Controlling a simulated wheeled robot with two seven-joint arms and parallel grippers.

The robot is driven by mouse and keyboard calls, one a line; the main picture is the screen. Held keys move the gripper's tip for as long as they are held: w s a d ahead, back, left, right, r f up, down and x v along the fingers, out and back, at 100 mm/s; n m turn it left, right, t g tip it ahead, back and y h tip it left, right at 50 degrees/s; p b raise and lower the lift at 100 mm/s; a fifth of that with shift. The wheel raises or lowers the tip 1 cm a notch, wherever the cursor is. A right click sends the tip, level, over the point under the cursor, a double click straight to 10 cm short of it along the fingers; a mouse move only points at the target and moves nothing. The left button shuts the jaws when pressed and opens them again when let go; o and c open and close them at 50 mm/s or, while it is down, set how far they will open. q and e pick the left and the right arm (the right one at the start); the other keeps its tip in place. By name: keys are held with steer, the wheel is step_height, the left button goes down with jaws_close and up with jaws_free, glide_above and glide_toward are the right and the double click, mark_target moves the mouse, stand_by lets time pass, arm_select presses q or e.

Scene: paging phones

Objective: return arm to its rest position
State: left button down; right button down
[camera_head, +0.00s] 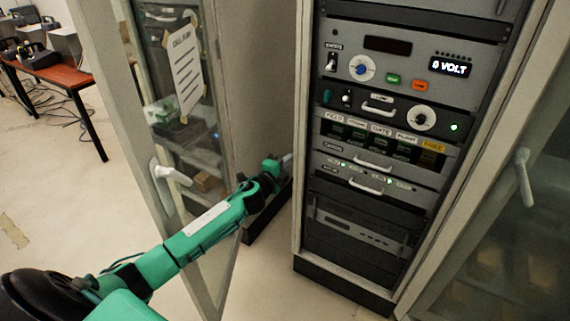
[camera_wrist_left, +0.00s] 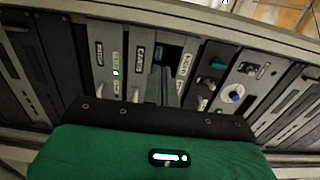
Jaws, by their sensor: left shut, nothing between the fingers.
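My left arm is green and reaches from the bottom left to the middle of the head view. My left gripper (camera_head: 287,160) is at its end, in front of the left side of the equipment rack (camera_head: 300,130) and apart from the panels. In the left wrist view the two dark fingers (camera_wrist_left: 160,86) are together with nothing between them. The rack's labelled panels and the blue knob (camera_wrist_left: 233,94) show beyond them. My right gripper is in neither view.
The open glass door (camera_head: 150,120) with a paper sign stands left, partly behind my arm. Another glass door (camera_head: 500,230) with a white handle is at right. The rack has white handles (camera_head: 366,186) and a lit "0 VOLT" display (camera_head: 450,67). A wooden table (camera_head: 60,78) stands far left.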

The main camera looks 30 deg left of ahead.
arm_select(q)
steer(key=s+a+f+n+g+y, duration=0.1)
steer(key=s+f+n+g, duration=0.2)
steer(key=f, duration=0.9)
steer(key=s+a+f+n+g+y, duration=0.15)
steer(key=s+f, duration=0.45)
steer(key=f, duration=0.6)
steer(key=s+d+f+n+g, duration=0.1)
steer(key=s+f+n+g, duration=0.1)
steer(key=s+f, duration=0.7)
steer(key=s+d+f+n+g, duration=0.25)
steer(key=s+f, duration=0.35)
steer(key=f, duration=0.5)
steer(key=s+d+f+n+g, duration=0.2)
steer(key=s+f, duration=0.4)
steer(key=s, duration=0.8)
steer(key=s+d+f+n+g+h, duration=0.1)
steer(key=s+d+f, duration=0.4)
steer(key=s, duration=0.9)
steer(key=s+d+f+n+g+h, duration=0.1)
steer(key=s+d+f+n+g, duration=0.2)
steer(key=s+f, duration=0.4)
steer(key=s+n+g, duration=0.1)
steer(key=s+g, duration=0.1)
steer(key=s, duration=0.5)
steer(key=shift+d+f, duration=0.2)
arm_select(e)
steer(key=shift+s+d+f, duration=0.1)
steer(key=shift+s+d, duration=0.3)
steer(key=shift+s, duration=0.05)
